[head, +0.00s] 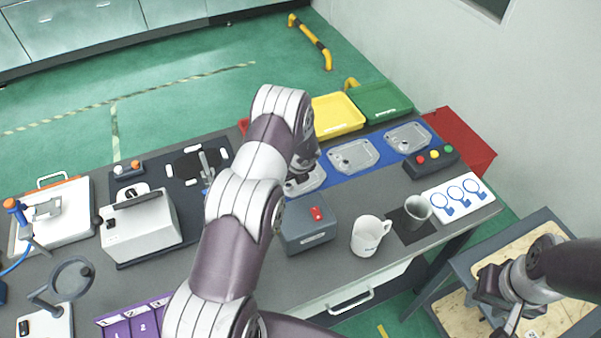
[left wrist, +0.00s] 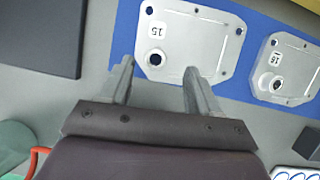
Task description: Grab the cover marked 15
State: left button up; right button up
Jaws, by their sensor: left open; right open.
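The cover marked 15 (left wrist: 200,38) is a flat silver casting with a white label and a dark round hole, lying on the blue mat (left wrist: 125,30). In the head view this cover (head: 312,182) is partly hidden by my left arm. My left gripper (left wrist: 158,72) is open, its two fingers apart at the near edge of the cover, with nothing between them. Whether the fingers touch the cover I cannot tell. My right gripper (head: 508,318) is open and empty at the lower right, over the wooden-topped cart.
A cover marked 16 (left wrist: 288,68) lies beside it; a third cover (head: 408,138) is farther right. A grey box with a red switch (head: 307,238), a white mug (head: 368,236) and a button box (head: 432,160) stand close by. Yellow (head: 337,115) and green trays are behind.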

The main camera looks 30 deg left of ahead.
pick_arm(q)
jog(key=shift+a+f, duration=0.15)
jog(key=shift+f, duration=0.2)
jog(key=shift+s+f+p, duration=0.45)
jog(key=shift+p, duration=0.5)
jog(key=x, duration=0.3)
jog(key=shift+w+f+p, duration=0.3)
jog(key=shift+f, duration=0.05)
jog(key=shift+a+f, duration=0.1)
jog(key=shift+f, duration=0.05)
jog(key=shift+s, duration=0.15)
jog(key=c, duration=0.4)
jog(key=shift+r, duration=0.25)
grip_shut()
pick_arm(e)
jog(key=r, duration=0.1)
jog(key=s+r, duration=0.1)
jog(key=r, duration=0.1)
jog(key=shift+s+d, duration=0.2)
